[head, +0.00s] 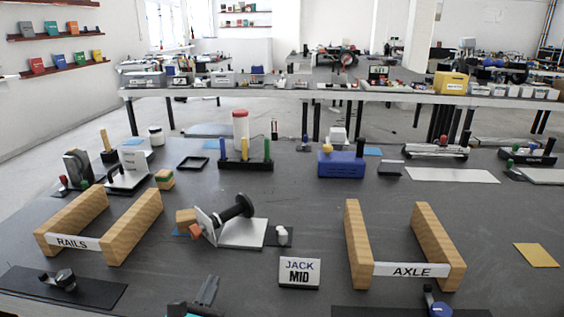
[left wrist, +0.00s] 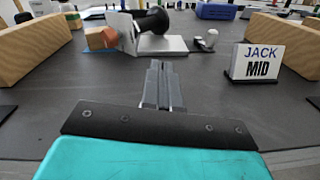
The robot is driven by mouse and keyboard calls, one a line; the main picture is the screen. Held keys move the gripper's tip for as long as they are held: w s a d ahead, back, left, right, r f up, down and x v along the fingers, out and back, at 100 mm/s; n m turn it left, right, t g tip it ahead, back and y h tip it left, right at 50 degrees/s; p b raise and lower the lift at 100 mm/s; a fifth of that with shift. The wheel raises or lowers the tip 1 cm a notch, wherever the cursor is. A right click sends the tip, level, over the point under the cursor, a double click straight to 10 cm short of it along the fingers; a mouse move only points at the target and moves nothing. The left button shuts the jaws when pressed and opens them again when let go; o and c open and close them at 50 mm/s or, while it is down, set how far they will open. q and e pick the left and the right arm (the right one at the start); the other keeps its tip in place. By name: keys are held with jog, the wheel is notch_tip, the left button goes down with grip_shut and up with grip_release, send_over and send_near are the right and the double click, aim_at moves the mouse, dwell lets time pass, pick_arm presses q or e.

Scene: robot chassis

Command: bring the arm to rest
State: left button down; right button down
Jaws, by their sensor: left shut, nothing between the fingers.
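My left gripper (head: 208,290) shows at the bottom edge of the head view, low over the front of the dark table. In the left wrist view its fingers (left wrist: 160,85) are together with nothing between them. It is in front of the white plate with a black knobbed part (head: 240,230), apart from it. The "JACK MID" sign (head: 299,272) stands to its right; it also shows in the left wrist view (left wrist: 256,63). My right gripper is in neither view.
Wooden "RAILS" blocks (head: 135,227) stand to the left and wooden "AXLE" blocks (head: 438,247) to the right. A black mat (head: 100,290) with a small dark part lies at front left. A blue box (head: 341,164) stands farther back. The tabletop around the gripper is clear.

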pick_arm(q)
jog(key=s+d+f+m+g+h, duration=0.2)
jog(key=s+d+m+g+h, duration=0.3)
jog(key=m, duration=0.7)
jog(key=s+f+m+g, duration=0.1)
jog(key=s+m+g, duration=0.2)
jog(key=s+m, duration=0.6)
jog(key=s+a+f+m+g+y, duration=0.2)
jog(key=s+a+m+g+y, duration=0.4)
jog(key=s+a+m, duration=0.6)
jog(key=w+d+f+m+t+h+p, duration=0.1)
jog(key=w+d+f+m+t+p, duration=0.1)
jog(key=w+d+f+t, duration=0.3)
jog(key=w+d+t+p, duration=0.1)
jog(key=w+t, duration=0.1)
jog(key=w, duration=0.1)
jog(key=shift+d+f+m+h, duration=0.2)
jog(key=shift+f+m+h, duration=0.1)
jog(key=shift+h, duration=0.1)
jog(key=shift+r, duration=0.1)
